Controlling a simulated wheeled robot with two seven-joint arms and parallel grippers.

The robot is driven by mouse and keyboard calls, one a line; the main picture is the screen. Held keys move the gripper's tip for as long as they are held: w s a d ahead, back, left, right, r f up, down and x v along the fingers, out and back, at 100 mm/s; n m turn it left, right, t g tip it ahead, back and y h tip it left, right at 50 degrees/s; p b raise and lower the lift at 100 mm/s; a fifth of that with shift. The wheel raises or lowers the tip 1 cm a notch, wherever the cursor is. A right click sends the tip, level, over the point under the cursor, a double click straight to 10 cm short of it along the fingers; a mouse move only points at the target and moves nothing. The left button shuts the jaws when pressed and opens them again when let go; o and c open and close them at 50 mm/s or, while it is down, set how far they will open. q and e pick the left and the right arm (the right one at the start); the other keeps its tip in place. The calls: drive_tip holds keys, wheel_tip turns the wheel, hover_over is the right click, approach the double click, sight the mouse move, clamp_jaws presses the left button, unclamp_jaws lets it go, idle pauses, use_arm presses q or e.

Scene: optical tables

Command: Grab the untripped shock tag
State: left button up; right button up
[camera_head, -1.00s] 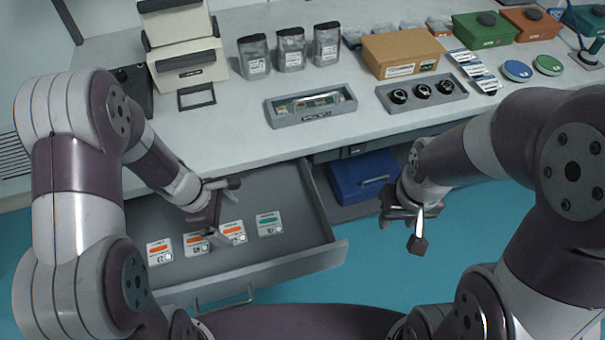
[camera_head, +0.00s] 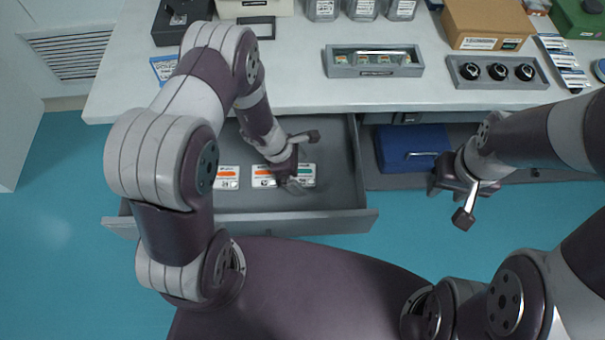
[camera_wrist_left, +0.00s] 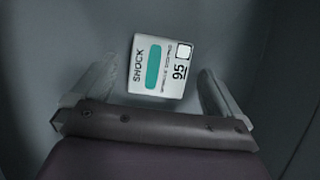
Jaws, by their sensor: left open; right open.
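The shock tag with a teal bar (camera_head: 308,172) lies in the open grey drawer, at the right end of the row of tags. In the left wrist view this tag (camera_wrist_left: 160,66) is white, reads "SHOCK" and "95", and lies slightly turned. Two tags with orange bars, one at left (camera_head: 227,178) and one in the middle (camera_head: 263,177), lie to its left. My left gripper (camera_head: 302,163) is open over the teal tag, which partly hides behind it. In the wrist view its fingers stand apart on both sides of the tag. My right gripper (camera_head: 449,201) is open and empty, right of the drawer.
The drawer front (camera_head: 340,222) and side walls surround the tags. A blue case (camera_head: 410,147) sits right of the drawer. The white bench top (camera_head: 295,93) is above, with a grey tray of small parts (camera_head: 374,61) and a tray of black round parts (camera_head: 497,71).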

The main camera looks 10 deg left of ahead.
use_arm(q)
drive_tip(key=c, duration=1.1)
